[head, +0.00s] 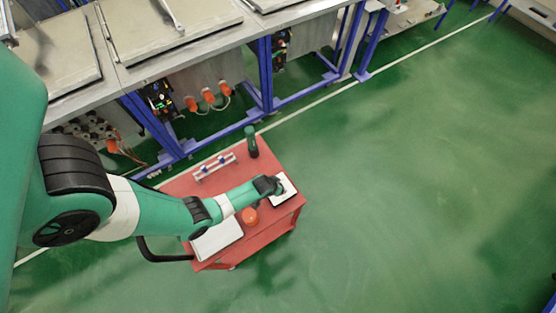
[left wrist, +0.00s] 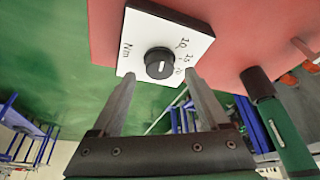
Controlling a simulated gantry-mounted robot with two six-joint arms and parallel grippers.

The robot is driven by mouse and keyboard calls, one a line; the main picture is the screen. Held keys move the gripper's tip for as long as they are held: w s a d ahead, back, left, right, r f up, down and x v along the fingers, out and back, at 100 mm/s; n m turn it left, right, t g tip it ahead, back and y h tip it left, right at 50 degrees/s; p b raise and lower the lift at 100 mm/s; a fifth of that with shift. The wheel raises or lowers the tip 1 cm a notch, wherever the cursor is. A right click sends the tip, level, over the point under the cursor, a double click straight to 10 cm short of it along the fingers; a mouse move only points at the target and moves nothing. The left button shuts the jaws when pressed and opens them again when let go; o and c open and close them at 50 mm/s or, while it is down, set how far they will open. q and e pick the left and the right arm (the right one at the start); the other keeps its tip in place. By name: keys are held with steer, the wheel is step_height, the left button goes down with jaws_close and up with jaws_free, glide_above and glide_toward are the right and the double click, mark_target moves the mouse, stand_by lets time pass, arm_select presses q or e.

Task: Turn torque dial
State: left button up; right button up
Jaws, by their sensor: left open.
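The black round torque dial (left wrist: 159,62) sits on a white plate (left wrist: 150,32) marked "Nm" with numbers along one edge. A light line marks the dial's face. In the head view the plate (head: 290,187) lies near the right edge of the red cart, and my gripper hides the dial. My left gripper (left wrist: 159,77) is open and empty, with its fingertips spread on either side of the dial's near edge. I cannot tell how far they are above the plate. In the head view my left gripper (head: 276,189) is over the plate. My right gripper is not in view.
On the red cart (head: 185,184) are a green and black tool (head: 251,141), a small rack (head: 214,167), an orange round thing (head: 250,216) and a white flat panel (head: 216,239). A workbench with blue legs (head: 265,75) stands behind. Green floor is clear on the right.

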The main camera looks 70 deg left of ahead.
arm_select(q)
steer(key=shift+b+x, duration=0.35)
steer(key=shift+x, duration=0.85)
jaws_close()
